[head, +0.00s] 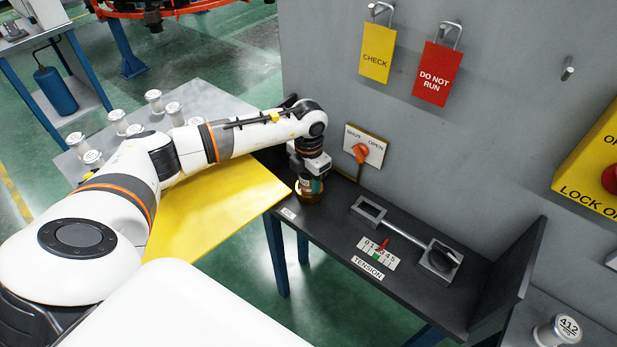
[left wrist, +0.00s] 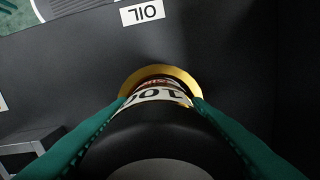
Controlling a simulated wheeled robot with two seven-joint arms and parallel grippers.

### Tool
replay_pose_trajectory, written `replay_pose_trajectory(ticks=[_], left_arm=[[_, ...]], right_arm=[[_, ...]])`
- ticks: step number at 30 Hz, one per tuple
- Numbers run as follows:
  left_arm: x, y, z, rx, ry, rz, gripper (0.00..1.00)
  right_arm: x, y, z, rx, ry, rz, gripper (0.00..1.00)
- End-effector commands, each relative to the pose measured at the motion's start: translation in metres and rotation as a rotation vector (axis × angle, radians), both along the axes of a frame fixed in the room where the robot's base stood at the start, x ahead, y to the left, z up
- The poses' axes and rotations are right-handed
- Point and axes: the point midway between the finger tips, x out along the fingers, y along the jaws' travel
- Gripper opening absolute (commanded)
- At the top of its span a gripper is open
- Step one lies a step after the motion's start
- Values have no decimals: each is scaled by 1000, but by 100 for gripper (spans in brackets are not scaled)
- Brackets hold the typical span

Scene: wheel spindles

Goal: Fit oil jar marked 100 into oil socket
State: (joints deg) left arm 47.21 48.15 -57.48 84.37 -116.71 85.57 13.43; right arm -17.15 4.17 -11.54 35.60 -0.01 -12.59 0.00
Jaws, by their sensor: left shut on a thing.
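The oil jar (left wrist: 158,97) with a label reading 100 is between the green fingers of my left gripper (left wrist: 160,108) in the left wrist view. The gripper is shut on it. A gold ring (left wrist: 160,72) shows around the jar's far end; I cannot tell whether it is the oil socket or part of the jar, nor how deep the jar sits. In the head view my left gripper (head: 309,184) points down over the dark shelf's left end, with the amber jar (head: 306,196) under it. An OIL label (left wrist: 142,12) lies just beyond. My right gripper is out of view.
The dark shelf (head: 330,235) carries a tension gauge (head: 377,252) and a metal slide with a rod (head: 405,235). An orange valve knob (head: 361,152) is on the wall close behind the gripper. Several white-capped jars stand on the grey table (head: 205,100) at left.

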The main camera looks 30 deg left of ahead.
Motion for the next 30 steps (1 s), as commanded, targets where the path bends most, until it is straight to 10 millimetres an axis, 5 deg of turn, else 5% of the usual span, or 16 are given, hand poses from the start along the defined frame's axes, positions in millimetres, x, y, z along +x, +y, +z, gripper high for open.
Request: replay_pose_trajectory(ticks=[2, 3, 7, 20, 30], left_arm=[[0, 0, -3, 0, 0, 0, 17], [0, 0, -4, 0, 0, 0, 44], [0, 0, -3, 0, 0, 0, 64], [1, 1, 9, -1, -3, 1, 64], [1, 0, 79, 1, -5, -1, 64]], right_arm=[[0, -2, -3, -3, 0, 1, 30], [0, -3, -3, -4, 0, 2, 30], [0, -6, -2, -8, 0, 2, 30], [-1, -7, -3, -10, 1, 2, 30], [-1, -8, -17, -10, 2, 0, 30]])
